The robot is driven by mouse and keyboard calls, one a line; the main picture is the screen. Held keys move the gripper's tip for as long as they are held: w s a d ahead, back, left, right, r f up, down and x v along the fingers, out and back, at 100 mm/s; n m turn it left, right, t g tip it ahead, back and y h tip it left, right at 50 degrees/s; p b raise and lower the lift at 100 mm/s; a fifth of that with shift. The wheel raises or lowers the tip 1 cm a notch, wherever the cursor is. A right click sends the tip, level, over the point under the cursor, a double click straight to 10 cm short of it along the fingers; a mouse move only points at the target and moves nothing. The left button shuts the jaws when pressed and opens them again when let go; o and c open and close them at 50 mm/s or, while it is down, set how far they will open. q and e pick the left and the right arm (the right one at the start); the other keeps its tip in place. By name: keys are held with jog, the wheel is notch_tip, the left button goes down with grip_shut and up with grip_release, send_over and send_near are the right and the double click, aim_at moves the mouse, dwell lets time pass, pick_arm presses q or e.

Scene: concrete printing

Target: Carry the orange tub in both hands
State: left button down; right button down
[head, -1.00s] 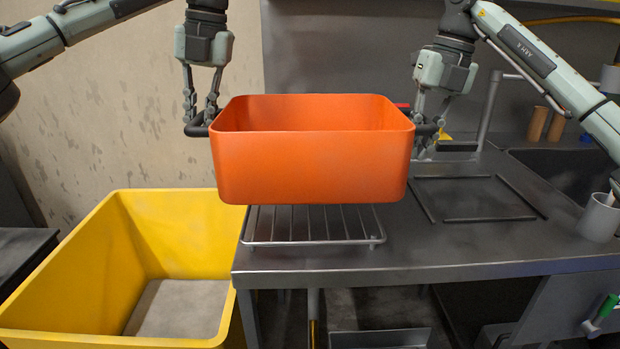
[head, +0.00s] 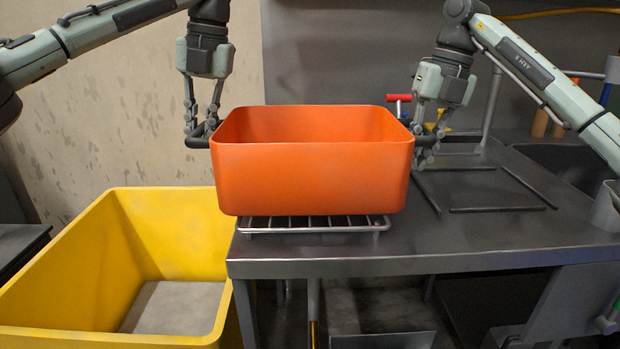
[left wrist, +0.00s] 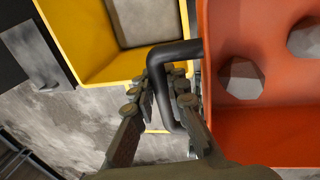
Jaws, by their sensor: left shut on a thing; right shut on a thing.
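The orange tub (head: 312,178) is upright and roughly level over the wire rack (head: 312,229) in the head view. Its underside is hidden, so I cannot tell whether it touches the rack. My left gripper (head: 200,133) is shut on the tub's black left handle (left wrist: 158,72). My right gripper (head: 428,140) is shut at the black handle on the right side, partly hidden by the tub's wall. In the left wrist view the tub (left wrist: 270,135) holds grey faceted lumps (left wrist: 241,82).
A big yellow bin (head: 60,275) with a grey bottom stands left of the metal bench (head: 480,245). A sink (head: 570,165) is at the right. A red-topped thing (head: 398,98) stands behind the tub. Bench room right of the tub is mostly clear.

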pick_arm(q)
jog(key=c, duration=1.9)
grip_release()
jog(key=shift+a+f, duration=0.1)
jog(key=shift+a, duration=0.05)
pick_arm(e)
jog(key=c, duration=1.9)
grip_release()
jog(key=shift+d, duration=0.1)
jog(key=shift+c, duration=0.2)
pick_arm(q)
jog(key=o, duration=0.4)
pick_arm(e)
jog(key=o, duration=0.4)
pick_arm(q)
notch_tip(320, 180, up, 12)
jog(key=d, duration=0.2)
jog(key=shift+d, duration=0.25)
pick_arm(e)
jog(key=r, duration=0.4)
jog(key=d+r, duration=0.1)
jog(key=r, duration=0.2)
jog(key=d+r, duration=0.1)
jog(key=r, duration=0.3)
jog(key=shift+d+r, duration=0.1)
jog(key=shift+r, duration=0.25)
pick_arm(q)
jog(key=shift+f, duration=0.1)
pick_arm(e)
jog(key=shift+f, duration=0.1)
